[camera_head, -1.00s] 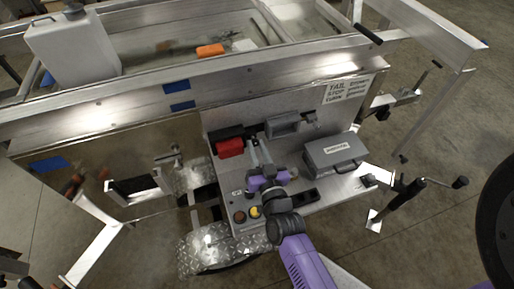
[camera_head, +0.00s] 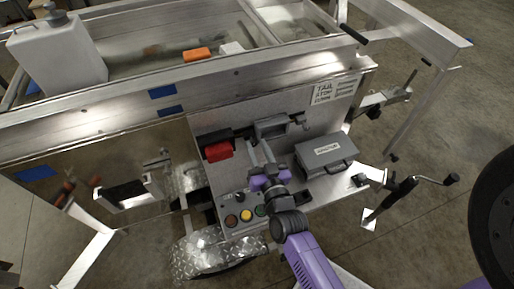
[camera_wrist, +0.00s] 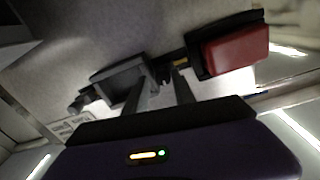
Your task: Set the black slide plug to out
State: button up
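A small black piece (camera_wrist: 163,70) with a brass-coloured part shows in the wrist view between a red block in a black housing (camera_wrist: 232,50) and a grey box (camera_wrist: 122,82); it looks like the black slide plug, but its position is hard to read. In the head view the red block (camera_head: 219,151) and the grey box (camera_head: 271,127) are on the upright panel. My gripper (camera_head: 263,146) is just below and between them. In the wrist view my gripper (camera_wrist: 159,78) has its two fingers apart, tips close to the black piece. I cannot tell whether they touch it.
A grey case with a handle (camera_head: 325,154) stands on the shelf right of my gripper. A crank handle (camera_head: 420,182) sticks out at right. The trailer rail (camera_head: 230,90) runs above.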

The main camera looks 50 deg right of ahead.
jog(key=shift+s+a, duration=0.35)
jog(key=shift+s, duration=0.05)
jog(key=b+v, duration=0.1)
jog(key=v, duration=0.5)
jog(key=shift+s+a+b, duration=0.2)
jog(key=shift+s+b, duration=0.1)
jog(key=shift+b, duration=0.1)
jog(key=s+a+r+n+y, duration=0.4)
jog(key=s+a+r+y, duration=0.1)
jog(key=s+a, duration=0.2)
jog(key=s+a+r+n+y, duration=0.5)
jog(key=s+a, duration=0.2)
jog(key=s, duration=0.3)
jog(key=shift+s+a+y, duration=0.2)
jog(key=shift+y, duration=0.1)
